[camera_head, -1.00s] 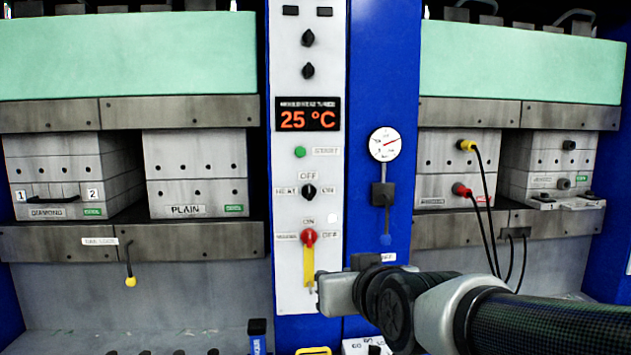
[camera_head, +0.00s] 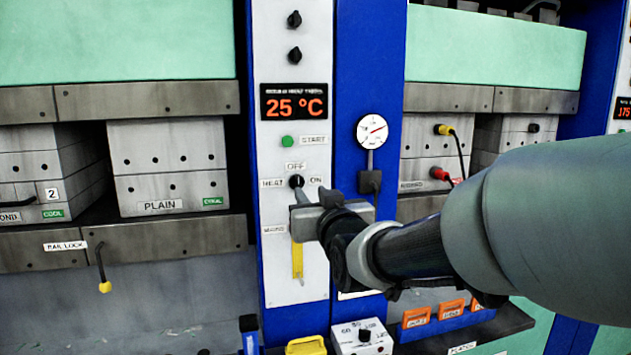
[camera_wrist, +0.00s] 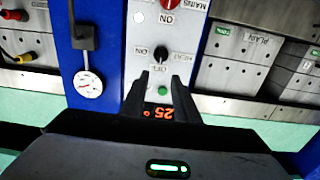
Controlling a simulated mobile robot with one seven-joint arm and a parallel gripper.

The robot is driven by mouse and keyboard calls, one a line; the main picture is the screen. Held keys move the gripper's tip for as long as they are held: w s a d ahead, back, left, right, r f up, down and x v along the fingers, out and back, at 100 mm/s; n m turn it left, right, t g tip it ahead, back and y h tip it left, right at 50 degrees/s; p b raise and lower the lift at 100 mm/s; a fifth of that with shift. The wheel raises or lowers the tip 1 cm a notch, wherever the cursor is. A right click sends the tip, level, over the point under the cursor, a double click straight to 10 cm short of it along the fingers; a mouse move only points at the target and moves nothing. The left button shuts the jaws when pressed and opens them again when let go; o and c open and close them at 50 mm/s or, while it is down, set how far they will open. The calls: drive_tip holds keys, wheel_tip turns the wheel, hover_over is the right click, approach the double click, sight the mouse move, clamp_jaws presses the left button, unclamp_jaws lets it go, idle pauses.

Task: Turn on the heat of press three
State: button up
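The black heat knob (camera_head: 296,181) sits on the white control panel (camera_head: 291,60), with HEAT at its left, OFF above and ON at its right. It seems to point up towards OFF. The display (camera_head: 296,101) above reads 25 °C. My gripper (camera_head: 302,201) is just below and in front of the knob. In the wrist view, which is upside down, the two fingers of my gripper (camera_wrist: 161,76) are apart and empty, with the knob (camera_wrist: 161,53) just beyond their tips. The gripper covers the red mains switch in the head view. I cannot see a press number.
The green start button (camera_head: 287,142) is above the knob. A round gauge (camera_head: 372,131) is on the blue post at right. Press plates with plugged cables (camera_head: 461,155) stand farther right. A PLAIN block (camera_head: 172,197) is at left. A white box (camera_head: 362,338) and a yellow object (camera_head: 306,346) are below.

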sight(299, 179)
drive_tip(key=p+x, duration=0.1)
drive_tip(key=x, duration=1)
drive_tip(key=shift+w, duration=0.1)
clamp_jaws()
